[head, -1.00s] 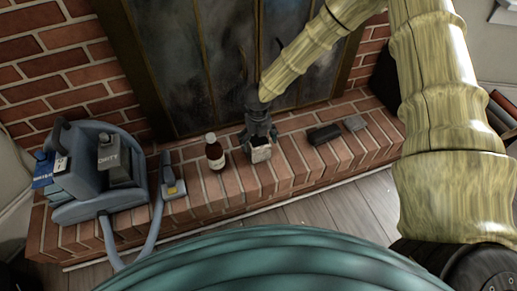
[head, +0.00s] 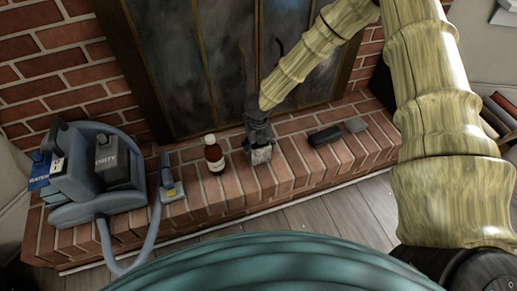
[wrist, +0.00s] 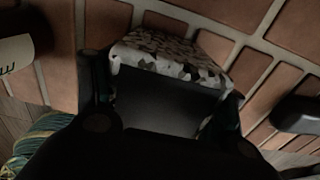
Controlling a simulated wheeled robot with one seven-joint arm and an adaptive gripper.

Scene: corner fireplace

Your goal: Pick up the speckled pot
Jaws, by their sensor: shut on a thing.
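The speckled pot (head: 261,156), pale with grey and dark flecks, is at the brick hearth in the middle of the head view. My gripper (head: 259,145) points down over it, with its fingers around the pot's sides. In the wrist view the pot's speckled side (wrist: 170,50) and dark top show between the two dark fingers of my gripper (wrist: 165,88), which is shut on it. The pot looks at rest on the bricks, though its underside is hidden.
A brown bottle (head: 213,155) with a pale label stands close to the left. A blue-grey cleaning machine (head: 85,175) with a hose and nozzle (head: 170,190) is farther left. A black block (head: 324,135) and grey block (head: 356,124) lie to the right. The fireplace screen (head: 230,65) rises behind.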

